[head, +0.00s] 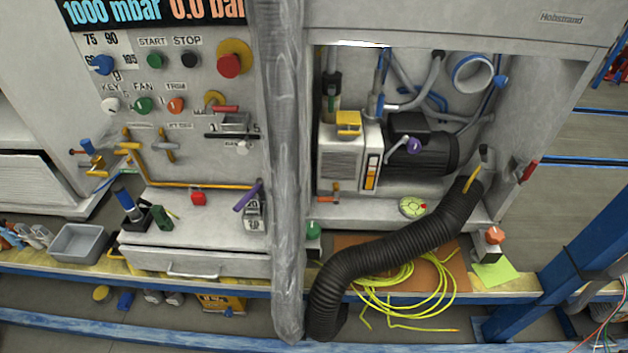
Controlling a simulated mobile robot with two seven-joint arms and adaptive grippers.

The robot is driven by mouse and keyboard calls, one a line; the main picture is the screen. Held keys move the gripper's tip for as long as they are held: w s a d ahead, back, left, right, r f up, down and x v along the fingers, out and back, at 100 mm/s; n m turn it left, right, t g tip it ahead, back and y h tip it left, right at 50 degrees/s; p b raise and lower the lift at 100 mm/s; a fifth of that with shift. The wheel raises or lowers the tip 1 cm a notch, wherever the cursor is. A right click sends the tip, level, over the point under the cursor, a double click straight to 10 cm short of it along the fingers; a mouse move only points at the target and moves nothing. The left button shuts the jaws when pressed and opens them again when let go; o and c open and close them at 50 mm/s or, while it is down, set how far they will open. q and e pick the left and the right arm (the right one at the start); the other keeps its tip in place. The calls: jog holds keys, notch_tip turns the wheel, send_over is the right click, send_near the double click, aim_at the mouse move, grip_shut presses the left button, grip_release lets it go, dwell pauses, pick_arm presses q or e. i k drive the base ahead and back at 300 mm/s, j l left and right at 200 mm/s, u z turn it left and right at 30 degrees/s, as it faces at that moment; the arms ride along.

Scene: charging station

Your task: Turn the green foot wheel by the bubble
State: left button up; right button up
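The green foot wheel (313,229) sits at the front left of the open cabinet bay, just right of a grey vertical duct. The round yellow-green bubble level (413,207) lies on the bay's front ledge, with a small red spot near its right side; its bubble is too small to make out. An orange-red foot wheel (495,235) is on a block at the bay's front right. Neither of my grippers shows in the head view.
The grey duct (285,170) stands close beside the green wheel. A black corrugated hose (400,250) crosses in front of the bay. Yellow cable (410,300) lies coiled below it. A pump (420,150) fills the bay. A drawer unit (190,262) stands left.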

aim_at(311, 230)
jog(key=i+l, duration=0.15)
jog(key=l, duration=0.25)
jog(key=i+l, duration=0.1)
jog(key=l, duration=0.3)
jog(key=i+l+u, duration=0.1)
jog(key=l, duration=0.3)
jog(key=i+l, duration=0.15)
jog(key=l, duration=0.25)
